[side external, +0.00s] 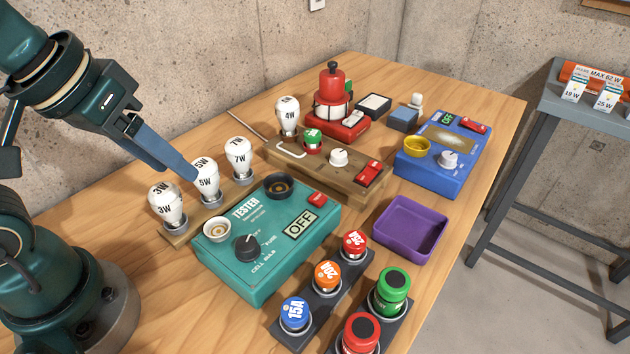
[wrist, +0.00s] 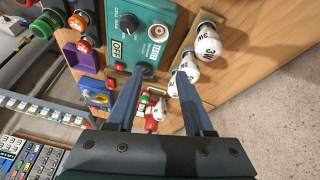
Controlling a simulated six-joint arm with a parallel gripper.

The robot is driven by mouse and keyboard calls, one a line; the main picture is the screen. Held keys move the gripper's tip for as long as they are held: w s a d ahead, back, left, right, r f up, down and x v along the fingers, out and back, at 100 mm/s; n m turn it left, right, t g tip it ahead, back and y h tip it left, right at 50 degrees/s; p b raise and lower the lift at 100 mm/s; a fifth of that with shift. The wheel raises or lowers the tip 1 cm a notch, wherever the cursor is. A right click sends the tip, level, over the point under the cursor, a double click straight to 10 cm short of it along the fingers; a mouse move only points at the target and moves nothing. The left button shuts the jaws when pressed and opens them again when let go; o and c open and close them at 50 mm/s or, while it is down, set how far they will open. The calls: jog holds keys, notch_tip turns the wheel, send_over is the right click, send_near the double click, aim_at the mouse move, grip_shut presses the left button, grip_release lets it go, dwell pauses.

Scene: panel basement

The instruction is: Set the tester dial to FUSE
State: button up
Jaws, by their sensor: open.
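The teal tester box (side external: 262,270) stands on the wooden table; its display (side external: 299,224) reads OFF. Its black dial (side external: 246,247) sits near the front left corner, with FUSE, BULB and CELL printed around it. The dial's light mark appears to point to the upper right, but it is small. In the wrist view the dial (wrist: 130,21) is near the top, beyond the fingertips. My gripper (wrist: 157,70) is open and empty. In the side view my gripper (side external: 192,174) hangs by the 5W bulb, above and behind the tester, apart from the dial.
White bulbs 3W (side external: 166,204), 5W (side external: 207,182) and 7W (side external: 238,157) stand in a rack behind the tester. Fuses (side external: 296,313) and a purple tray (side external: 409,229) lie in front and right. A wooden board (side external: 330,168) and blue box (side external: 440,163) stand farther back.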

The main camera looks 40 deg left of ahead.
aim_at(246, 243)
jog(key=w+d+f+g, duration=0.1)
jog(key=d+f, duration=0.1)
jog(key=w+d+f+g, duration=0.1)
jog(key=d+f+g, duration=0.1)
jog(key=w+d+f+g, duration=0.1)
jog(key=d+f, duration=0.1)
jog(key=d, duration=0.1)
jog(key=shift+w+d+g, duration=0.1)
jog(key=shift+w+g, duration=0.3)
jog(key=shift+s+d+f, duration=0.1)
jog(key=shift+s+f, duration=0.05)
jog(key=shift+f, duration=2.6)
grip_shut()
